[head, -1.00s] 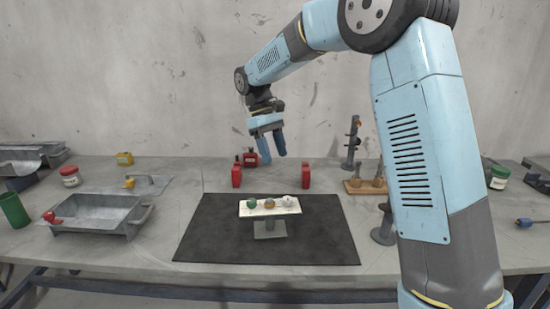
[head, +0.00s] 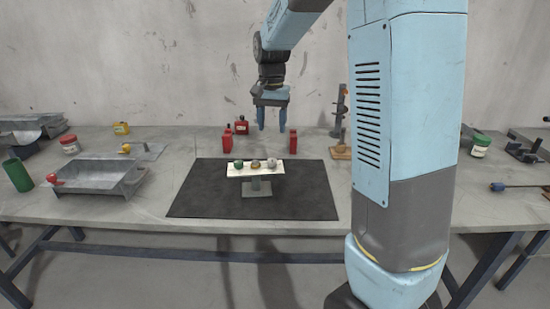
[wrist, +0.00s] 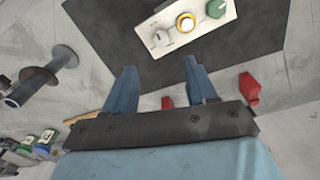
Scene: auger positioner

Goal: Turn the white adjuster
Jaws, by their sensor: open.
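My gripper (head: 272,128) points down, open and empty, above and behind the panel. In the wrist view its blue fingers (wrist: 158,68) are spread apart and touch none of the knobs.
A black mat (head: 205,190) lies under the pedestal. Red blocks (head: 227,141) (head: 293,141) stand at its back edge. A grey tray (head: 90,180) is at the left. An upright stand (head: 340,115) is behind right. The mat around the pedestal is clear.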

